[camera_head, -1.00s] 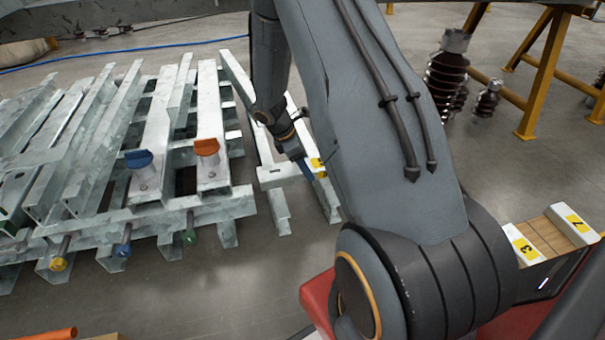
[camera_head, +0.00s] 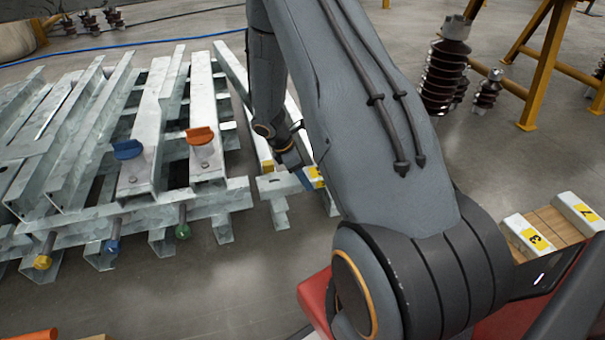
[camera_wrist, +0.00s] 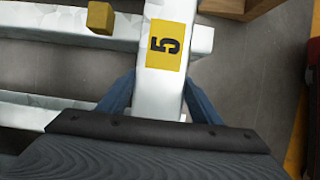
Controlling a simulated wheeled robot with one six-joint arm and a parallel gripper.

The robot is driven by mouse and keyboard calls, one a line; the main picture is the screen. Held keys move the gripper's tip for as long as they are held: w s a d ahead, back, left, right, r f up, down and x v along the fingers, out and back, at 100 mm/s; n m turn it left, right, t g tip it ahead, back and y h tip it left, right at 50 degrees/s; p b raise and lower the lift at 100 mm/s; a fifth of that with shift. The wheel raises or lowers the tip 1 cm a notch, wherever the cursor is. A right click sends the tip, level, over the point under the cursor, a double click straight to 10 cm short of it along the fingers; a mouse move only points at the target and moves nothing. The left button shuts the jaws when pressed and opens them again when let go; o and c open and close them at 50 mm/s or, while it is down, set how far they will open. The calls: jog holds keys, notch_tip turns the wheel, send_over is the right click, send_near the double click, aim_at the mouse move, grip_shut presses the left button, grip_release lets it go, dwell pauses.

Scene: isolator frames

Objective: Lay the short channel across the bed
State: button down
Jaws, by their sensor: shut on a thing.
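The short channel is a pale galvanized piece with a yellow "5" label (camera_wrist: 175,22). My gripper (camera_wrist: 160,85) has its blue fingers shut on either side of it. In the head view the channel (camera_head: 275,187) lies crosswise over the near ends of two long parallel rails, which I take as the bed (camera_head: 230,62). My gripper (camera_head: 305,180) is at its right, labelled end, partly hidden by my arm. In the wrist view the rails (camera_wrist: 40,112) run off left. Whether the channel touches them I cannot tell.
A yellow block (camera_wrist: 100,17) sits on one rail, left of the channel. A stack of galvanized beams (camera_head: 90,130) with blue (camera_head: 127,149) and orange (camera_head: 199,135) caps stands left. Labelled white pieces (camera_head: 528,235) lie at right. Brown insulators (camera_head: 445,75) and yellow trestles (camera_head: 545,70) stand behind.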

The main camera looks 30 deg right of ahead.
jog(key=shift+f, duration=0.35)
jog(key=c, duration=0.6)
grip_release()
jog(key=shift+r, duration=0.3)
jog(key=p+v, duration=0.6)
jog(key=v, duration=0.6)
jog(key=shift+a+r, duration=0.1)
